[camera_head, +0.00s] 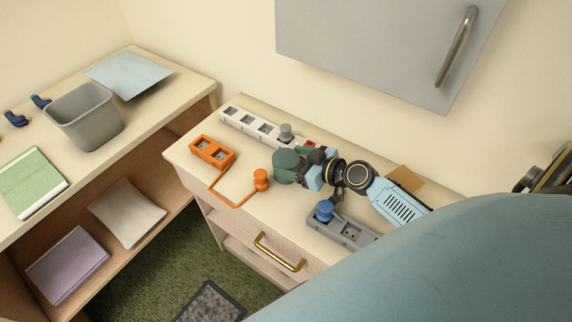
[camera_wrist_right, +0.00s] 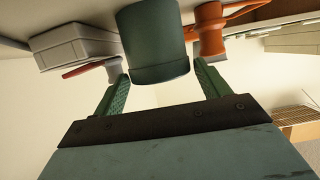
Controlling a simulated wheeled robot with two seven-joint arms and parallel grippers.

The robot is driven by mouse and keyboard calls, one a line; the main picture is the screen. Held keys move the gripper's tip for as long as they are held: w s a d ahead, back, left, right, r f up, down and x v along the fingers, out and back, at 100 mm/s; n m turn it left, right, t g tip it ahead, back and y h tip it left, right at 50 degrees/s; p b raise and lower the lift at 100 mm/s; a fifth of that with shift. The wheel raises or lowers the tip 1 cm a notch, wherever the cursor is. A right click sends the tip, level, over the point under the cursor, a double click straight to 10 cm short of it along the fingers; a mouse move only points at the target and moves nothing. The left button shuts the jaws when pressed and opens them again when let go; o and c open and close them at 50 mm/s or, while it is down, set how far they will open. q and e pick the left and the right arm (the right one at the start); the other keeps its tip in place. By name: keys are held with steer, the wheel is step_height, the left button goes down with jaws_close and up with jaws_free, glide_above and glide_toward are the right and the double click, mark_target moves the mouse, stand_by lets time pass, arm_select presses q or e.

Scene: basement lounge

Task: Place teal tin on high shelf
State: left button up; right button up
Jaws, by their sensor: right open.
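The teal tin (camera_head: 289,166) is a dark green-teal cylinder standing on the wooden cabinet top, near its middle. It also shows in the wrist view (camera_wrist_right: 153,42), at the top centre. My right gripper (camera_head: 304,171) reaches the tin from the right. In the wrist view my right gripper (camera_wrist_right: 161,78) is open, with one green finger on each side of the tin. Gaps show between the fingers and the tin. My left gripper is not in view. A grey wall cabinet (camera_head: 380,45) hangs above with its door shut; no open high shelf can be made out there.
A white power strip (camera_head: 248,121) lies behind the tin, an orange one (camera_head: 212,152) with its plug (camera_head: 261,179) to the left, and a grey one (camera_head: 350,233) in front. The left shelf unit holds a grey bin (camera_head: 86,118), a green book (camera_head: 32,182) and a blue sheet (camera_head: 128,72).

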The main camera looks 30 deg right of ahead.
steer(key=shift+x, duration=1.5)
steer(key=shift+r, duration=0.1)
steer(key=c, duration=0.9)
